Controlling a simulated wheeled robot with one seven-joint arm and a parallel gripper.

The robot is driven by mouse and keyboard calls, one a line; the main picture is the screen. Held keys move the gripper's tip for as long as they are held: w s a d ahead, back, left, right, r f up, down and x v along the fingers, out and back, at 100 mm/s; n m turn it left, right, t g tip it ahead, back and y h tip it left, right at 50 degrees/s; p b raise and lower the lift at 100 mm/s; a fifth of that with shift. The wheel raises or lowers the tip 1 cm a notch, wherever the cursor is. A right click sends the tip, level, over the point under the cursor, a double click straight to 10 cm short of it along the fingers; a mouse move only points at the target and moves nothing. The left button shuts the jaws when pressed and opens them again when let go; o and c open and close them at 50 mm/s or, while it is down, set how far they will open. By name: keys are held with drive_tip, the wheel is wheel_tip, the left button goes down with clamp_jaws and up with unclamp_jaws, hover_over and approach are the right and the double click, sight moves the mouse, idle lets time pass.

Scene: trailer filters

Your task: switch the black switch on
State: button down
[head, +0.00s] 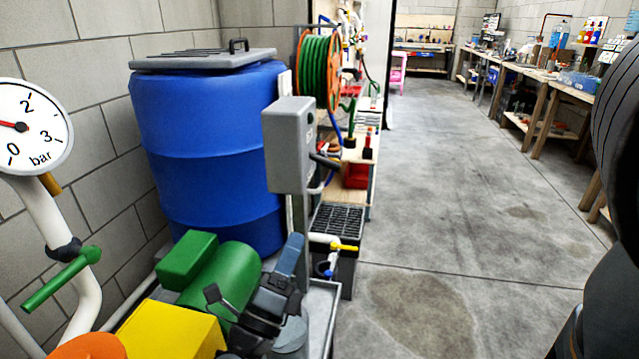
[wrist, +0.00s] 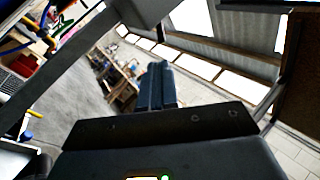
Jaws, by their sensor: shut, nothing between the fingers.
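My gripper (head: 294,240) is shut and empty, its blue-grey fingers pointing up beside the post under a grey box. The fingers also show in the wrist view (wrist: 158,70). The grey box (head: 287,150) stands on a thin post in the head view. Its right face is seen almost edge-on, with small marks I cannot make out. The box's grey underside (wrist: 143,8) seems to cross the top of the wrist view, apart from the fingertips. I cannot clearly see the black switch in either view.
A blue barrel (head: 205,150) stands behind the box against the wall. A green motor (head: 222,285) and a yellow block (head: 165,332) are low in front. A pressure gauge (head: 30,125) is at the left. The concrete floor (head: 450,200) to the right is clear.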

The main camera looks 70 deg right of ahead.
sight(324, 162)
drive_tip(key=p+x, duration=0.3)
drive_tip(key=x, duration=1.1)
